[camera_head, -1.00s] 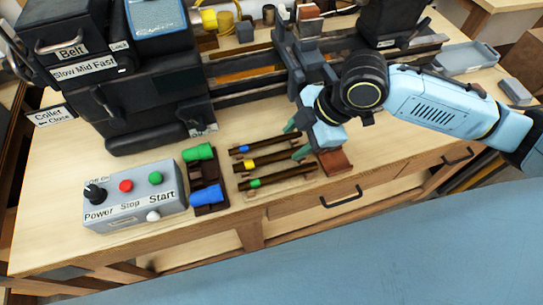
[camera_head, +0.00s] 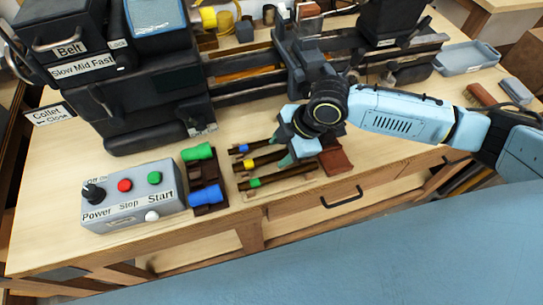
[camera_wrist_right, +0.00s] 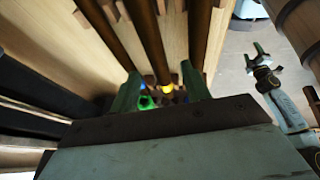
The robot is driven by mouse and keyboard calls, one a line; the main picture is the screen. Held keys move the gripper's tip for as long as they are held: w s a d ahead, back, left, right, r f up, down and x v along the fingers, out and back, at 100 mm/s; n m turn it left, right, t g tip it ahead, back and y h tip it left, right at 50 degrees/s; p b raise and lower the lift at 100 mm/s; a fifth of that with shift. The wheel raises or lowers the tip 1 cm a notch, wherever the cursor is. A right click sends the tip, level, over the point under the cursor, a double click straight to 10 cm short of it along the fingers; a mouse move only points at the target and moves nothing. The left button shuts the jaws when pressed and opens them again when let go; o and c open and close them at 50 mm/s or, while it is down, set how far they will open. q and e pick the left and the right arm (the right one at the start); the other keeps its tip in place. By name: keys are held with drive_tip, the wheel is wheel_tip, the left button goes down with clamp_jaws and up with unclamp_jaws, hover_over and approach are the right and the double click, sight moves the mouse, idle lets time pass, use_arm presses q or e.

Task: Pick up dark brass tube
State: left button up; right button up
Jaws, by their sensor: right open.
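Three dark brown tubes lie side by side on the bench in the head view: one with a blue band (camera_head: 243,149), one with a yellow band (camera_head: 249,163) and one with a green band (camera_head: 256,183). I cannot tell by colour which is the dark brass one. My right gripper (camera_head: 280,151) is open at their right ends, its green fingertips low over them. In the right wrist view the yellow-banded tube (camera_wrist_right: 151,45) runs between the open fingers (camera_wrist_right: 161,90); whether they touch it is unclear. My left gripper (camera_wrist_right: 254,56) hangs away from the bench, fingers apart.
A grey control box (camera_head: 130,198) and a dark rack (camera_head: 207,182) with green and blue cylinders stand left of the tubes. A black machine (camera_head: 150,105) stands behind them. A reddish-brown block (camera_head: 336,160) lies just right of the gripper.

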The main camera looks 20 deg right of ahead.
sight(271, 158)
drive_tip(key=shift+x, duration=1.5)
drive_tip(key=shift+r, duration=0.1)
clamp_jaws()
drive_tip(key=shift+r, duration=0.1)
